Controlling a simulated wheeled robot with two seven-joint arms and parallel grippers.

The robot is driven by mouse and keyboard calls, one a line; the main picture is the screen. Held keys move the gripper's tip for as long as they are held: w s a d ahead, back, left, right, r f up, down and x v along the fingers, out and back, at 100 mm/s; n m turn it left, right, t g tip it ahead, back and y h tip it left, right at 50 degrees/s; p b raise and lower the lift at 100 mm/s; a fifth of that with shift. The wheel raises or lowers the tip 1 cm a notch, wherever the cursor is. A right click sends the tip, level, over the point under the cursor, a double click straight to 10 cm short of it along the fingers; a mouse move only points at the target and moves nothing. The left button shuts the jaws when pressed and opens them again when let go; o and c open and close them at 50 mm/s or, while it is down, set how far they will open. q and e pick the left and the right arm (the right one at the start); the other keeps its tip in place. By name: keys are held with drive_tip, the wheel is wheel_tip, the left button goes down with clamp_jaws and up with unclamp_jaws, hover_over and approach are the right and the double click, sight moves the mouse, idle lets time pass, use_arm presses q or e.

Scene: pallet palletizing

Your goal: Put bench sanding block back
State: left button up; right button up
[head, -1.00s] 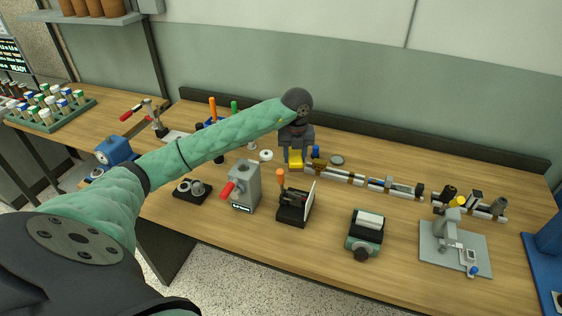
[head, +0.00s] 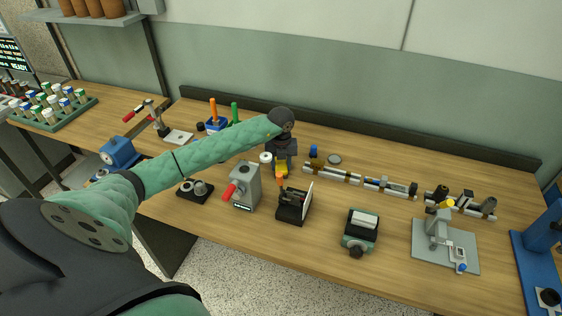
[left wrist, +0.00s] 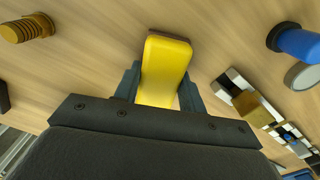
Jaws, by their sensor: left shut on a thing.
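The bench sanding block, a yellow rounded block (left wrist: 165,65), is between the fingers of my left gripper (left wrist: 158,92) in the left wrist view. In the head view only a small yellow part of the block (head: 281,169) shows below my left gripper (head: 282,173), behind the black device with the white plate. The gripper is shut on the block. I cannot tell how far the block is above the bench. My right gripper is not in view.
The wooden bench (head: 310,245) holds a grey box with a red handle (head: 244,186), a black device with a white plate (head: 295,204) and a green-and-black device (head: 361,230). A rail row (head: 332,174) lies behind, right of the gripper. Bench front is clear.

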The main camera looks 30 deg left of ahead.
use_arm(q)
drive_tip(key=shift+f, duration=0.15)
drive_tip(key=shift+f, duration=0.1)
drive_tip(key=o, duration=1)
drive_tip(key=shift+o, duration=0.2)
